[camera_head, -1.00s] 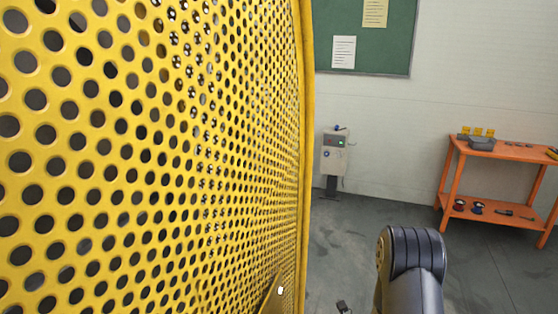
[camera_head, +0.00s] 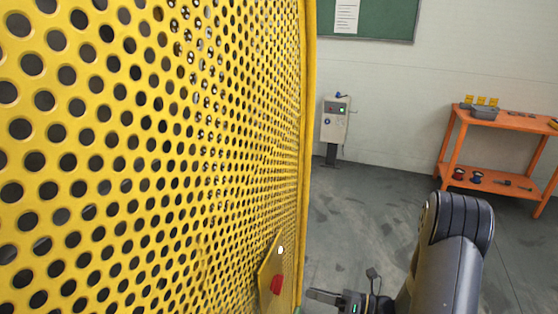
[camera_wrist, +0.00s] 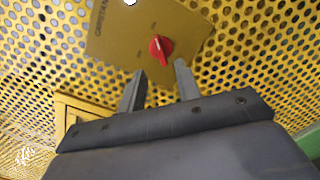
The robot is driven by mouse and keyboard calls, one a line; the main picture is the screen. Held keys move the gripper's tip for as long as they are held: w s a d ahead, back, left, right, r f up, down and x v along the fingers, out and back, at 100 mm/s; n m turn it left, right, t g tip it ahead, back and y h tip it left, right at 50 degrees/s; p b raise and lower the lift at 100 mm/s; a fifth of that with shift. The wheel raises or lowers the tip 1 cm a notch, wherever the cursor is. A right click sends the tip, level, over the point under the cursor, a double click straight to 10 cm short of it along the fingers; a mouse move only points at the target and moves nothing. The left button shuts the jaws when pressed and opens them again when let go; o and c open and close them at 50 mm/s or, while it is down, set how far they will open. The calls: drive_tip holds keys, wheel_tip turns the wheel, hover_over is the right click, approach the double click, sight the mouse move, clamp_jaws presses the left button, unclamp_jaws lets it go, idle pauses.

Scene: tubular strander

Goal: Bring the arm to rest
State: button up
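My arm (camera_head: 455,235) rises at the lower right in the head view, with its dark rounded joint uppermost. My gripper (camera_wrist: 160,69) shows in the wrist view with its two grey fingers apart and nothing between them. It is partly visible in the head view (camera_head: 318,296), beside the guard's edge. Just beyond the fingertips is a red knob (camera_wrist: 160,48) on a yellow plate (camera_wrist: 130,28); the gap between fingers and knob is hard to judge. In the head view the plate (camera_head: 267,262) and red knob (camera_head: 277,284) sit low on the guard.
A yellow perforated guard (camera_head: 150,150) fills the left, close to my gripper. A grey control post (camera_head: 334,122) stands by the back wall. An orange workbench (camera_head: 510,122) with small items stands at the right. Grey floor (camera_head: 360,215) between them is clear.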

sight(282, 284)
drive_tip(key=w+a+n+b, duration=0.1)
drive_tip(key=w+a+n, duration=0.1)
drive_tip(key=a+n, duration=0.5)
drive_tip(key=shift+w+a+n+b, duration=0.25)
drive_tip(key=shift+n+b, duration=0.1)
drive_tip(key=shift+n, duration=0.15)
idle(0.3)
drive_tip(key=shift+s+r, duration=0.1)
drive_tip(key=shift+r, duration=0.05)
